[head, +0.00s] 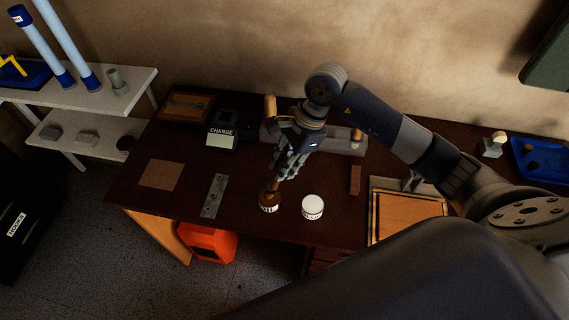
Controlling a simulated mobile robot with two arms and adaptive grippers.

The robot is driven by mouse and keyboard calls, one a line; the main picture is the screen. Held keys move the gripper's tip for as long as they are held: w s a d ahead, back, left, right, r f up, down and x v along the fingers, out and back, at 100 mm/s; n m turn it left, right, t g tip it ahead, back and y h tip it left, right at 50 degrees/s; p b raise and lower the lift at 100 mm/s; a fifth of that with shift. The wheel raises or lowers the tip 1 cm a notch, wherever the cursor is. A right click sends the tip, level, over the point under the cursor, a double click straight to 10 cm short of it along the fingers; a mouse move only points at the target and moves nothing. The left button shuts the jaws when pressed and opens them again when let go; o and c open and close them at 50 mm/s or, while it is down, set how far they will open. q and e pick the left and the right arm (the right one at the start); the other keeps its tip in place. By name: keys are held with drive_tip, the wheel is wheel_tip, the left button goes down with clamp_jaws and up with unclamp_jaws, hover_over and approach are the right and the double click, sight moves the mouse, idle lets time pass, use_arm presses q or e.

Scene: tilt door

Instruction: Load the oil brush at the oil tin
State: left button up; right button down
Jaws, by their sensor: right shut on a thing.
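The oil tin (268,207), a small brown tin with a white label, stands near the front edge of the dark bench. My right gripper (281,176) points down just above it, shut on the oil brush (273,184). Only a short brown part of the brush shows between the fingertips and the tin. The brush's lower end is at the tin's mouth; I cannot tell how deep it sits inside. My left gripper is not in view.
A white-lidded jar (312,207) stands close right of the tin. A metal plate (214,196) lies to the left. A rack (345,144) with wooden handles is behind. A framed wooden panel (408,215) lies to the right, and a CHARGE box (222,134) stands back left.

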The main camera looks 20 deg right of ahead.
drive_tip(key=shift+s+f+b, duration=0.1)
drive_tip(key=shift+f+b, duration=0.05)
drive_tip(key=shift+b, duration=0.15)
idle(1.0)
drive_tip(key=shift+r+p, duration=0.45)
drive_tip(key=shift+r, duration=0.35)
drive_tip(key=shift+r+p, duration=1.2)
drive_tip(key=shift+r, duration=1.6)
